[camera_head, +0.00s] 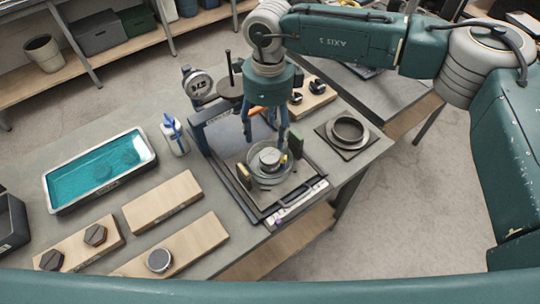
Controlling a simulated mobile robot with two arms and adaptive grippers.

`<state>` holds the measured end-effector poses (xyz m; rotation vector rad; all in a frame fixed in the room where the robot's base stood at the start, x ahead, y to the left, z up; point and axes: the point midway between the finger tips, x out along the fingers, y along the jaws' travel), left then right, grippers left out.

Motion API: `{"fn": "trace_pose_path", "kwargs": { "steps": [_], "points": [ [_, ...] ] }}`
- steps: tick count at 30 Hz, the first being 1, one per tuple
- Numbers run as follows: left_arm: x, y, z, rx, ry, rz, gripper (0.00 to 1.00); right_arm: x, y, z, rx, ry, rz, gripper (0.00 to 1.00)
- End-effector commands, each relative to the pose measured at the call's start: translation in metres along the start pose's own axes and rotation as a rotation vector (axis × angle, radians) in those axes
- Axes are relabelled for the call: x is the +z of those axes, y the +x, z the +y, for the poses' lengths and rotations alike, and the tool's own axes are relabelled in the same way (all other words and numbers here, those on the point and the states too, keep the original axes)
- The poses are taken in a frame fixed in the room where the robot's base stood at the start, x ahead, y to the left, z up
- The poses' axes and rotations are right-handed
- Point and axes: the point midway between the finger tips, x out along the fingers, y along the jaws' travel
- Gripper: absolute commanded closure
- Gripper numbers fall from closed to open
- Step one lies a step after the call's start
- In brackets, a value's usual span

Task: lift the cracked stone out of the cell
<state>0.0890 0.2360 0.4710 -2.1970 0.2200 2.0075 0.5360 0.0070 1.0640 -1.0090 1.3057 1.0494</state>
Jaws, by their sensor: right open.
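A round clear-walled cell (256,178) stands on a dark plate in the lever frame (208,148). A grey round piece sits in its middle, which looks like the stone (270,157); cracks are too small to make out. My right gripper (266,142) points down from above, its two fingers apart over the cell and around the upper side of the grey piece. It is open and holds nothing that I can see. Whether the fingertips touch the piece cannot be told. My left gripper is out of view.
Small upright blocks flank the cell, and a dial gauge (197,83) stands behind it. A ring on a plate (347,130) lies at right. A teal water tray (52,190), a bottle (174,136) and wooden boards (162,201) with dark and grey pieces lie at left.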

Motion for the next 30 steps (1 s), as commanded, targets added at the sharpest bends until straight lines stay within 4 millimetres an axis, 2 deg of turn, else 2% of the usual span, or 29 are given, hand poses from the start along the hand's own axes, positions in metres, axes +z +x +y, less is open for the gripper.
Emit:
{"fn": "trace_pose_path", "kwargs": {
  "steps": [3,11,26,30],
  "points": [
    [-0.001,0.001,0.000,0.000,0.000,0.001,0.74,-0.007,-0.002,-0.007,-0.018,0.004,0.025,0.42],
    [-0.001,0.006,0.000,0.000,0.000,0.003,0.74,-0.007,0.013,-0.006,-0.016,0.004,0.023,0.42],
    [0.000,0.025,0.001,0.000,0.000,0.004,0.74,-0.008,0.062,-0.006,-0.014,0.004,0.022,0.42],
    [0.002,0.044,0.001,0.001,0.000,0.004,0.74,-0.008,0.079,-0.007,-0.014,0.004,0.021,0.42]
  ]
}}
